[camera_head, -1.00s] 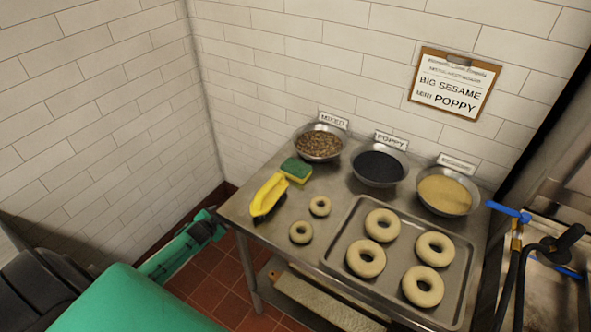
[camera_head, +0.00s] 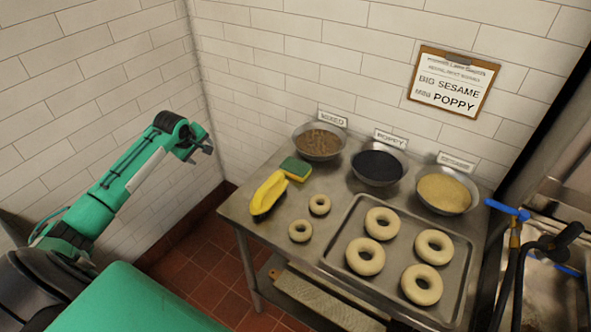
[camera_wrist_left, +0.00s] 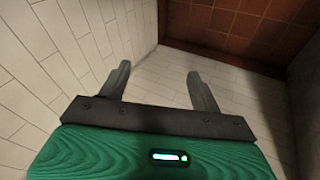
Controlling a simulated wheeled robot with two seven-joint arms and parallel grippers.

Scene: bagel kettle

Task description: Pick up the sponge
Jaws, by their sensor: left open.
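The sponge (camera_head: 296,168), green on top and yellow below, lies on the metal table near its back left, beside a yellow scoop-like tool (camera_head: 268,192). My left gripper (camera_head: 206,141) is in the air left of the table, at some distance from the sponge and in front of the tiled wall. In the left wrist view the left gripper (camera_wrist_left: 156,84) has its two fingers apart with nothing between them. The sponge does not show in that view. My right gripper is not in view.
Bowls of mixed topping (camera_head: 318,141), poppy (camera_head: 378,167) and sesame (camera_head: 445,192) stand along the table's back. A tray (camera_head: 350,232) of larger bagels fills the right. The tiled wall (camera_head: 100,90) is close to my left arm.

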